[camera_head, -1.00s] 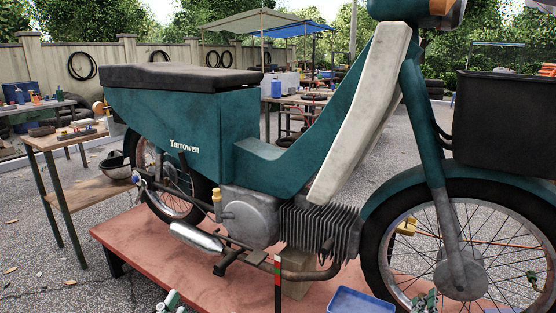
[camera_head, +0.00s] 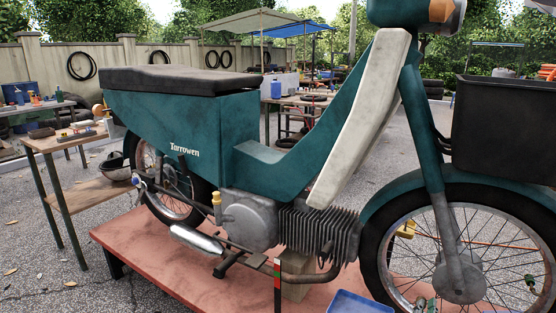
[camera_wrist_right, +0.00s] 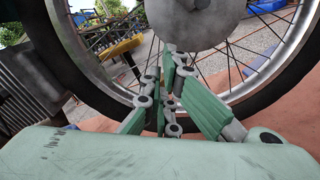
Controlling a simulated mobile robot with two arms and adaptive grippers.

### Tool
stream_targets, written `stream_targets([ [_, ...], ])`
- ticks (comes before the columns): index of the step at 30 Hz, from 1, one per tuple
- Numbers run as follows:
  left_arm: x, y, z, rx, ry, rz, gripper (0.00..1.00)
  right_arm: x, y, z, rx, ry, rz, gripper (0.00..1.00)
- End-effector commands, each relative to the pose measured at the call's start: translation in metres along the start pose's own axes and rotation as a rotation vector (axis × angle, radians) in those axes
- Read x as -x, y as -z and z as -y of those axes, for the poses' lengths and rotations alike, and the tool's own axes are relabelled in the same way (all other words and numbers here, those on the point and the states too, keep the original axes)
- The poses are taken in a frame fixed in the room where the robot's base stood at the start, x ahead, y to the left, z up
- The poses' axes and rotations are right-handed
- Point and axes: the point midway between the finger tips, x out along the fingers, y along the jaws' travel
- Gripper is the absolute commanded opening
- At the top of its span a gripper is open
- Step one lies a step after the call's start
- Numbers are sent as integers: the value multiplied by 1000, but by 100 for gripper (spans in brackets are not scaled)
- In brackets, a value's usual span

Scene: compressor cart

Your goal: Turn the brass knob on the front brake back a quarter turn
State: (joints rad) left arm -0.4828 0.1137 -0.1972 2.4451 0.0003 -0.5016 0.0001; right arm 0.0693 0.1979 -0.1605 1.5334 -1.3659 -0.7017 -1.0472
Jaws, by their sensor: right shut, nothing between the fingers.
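The teal moped's front wheel shows its round grey hub drum, the front brake (camera_head: 460,277), at the lower right. The drum also fills the top middle of the right wrist view (camera_wrist_right: 193,20). I cannot make out the brass knob in either view. My right gripper (camera_head: 425,303) shows only partly at the bottom edge of the head view, low by the front wheel. My left gripper is not in view.
The moped stands on a red platform (camera_head: 190,285). A blue tray (camera_head: 362,303) lies at its front edge. Spokes and the tyre (camera_wrist_right: 85,80) surround my right fingers. A black basket (camera_head: 505,125) hangs above the front wheel. A wooden side table (camera_head: 65,142) stands at the left.

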Motion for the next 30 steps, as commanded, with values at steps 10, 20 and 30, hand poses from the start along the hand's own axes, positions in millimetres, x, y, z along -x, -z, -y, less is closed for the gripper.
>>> stream_targets([
  [10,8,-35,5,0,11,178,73,32,0,-1,-1,-1,-2,0],
  [20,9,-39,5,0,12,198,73,35,1,0,-1,-1,-2,0],
  [30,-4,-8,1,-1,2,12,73,23,5,6,-1,5,1,0],
])
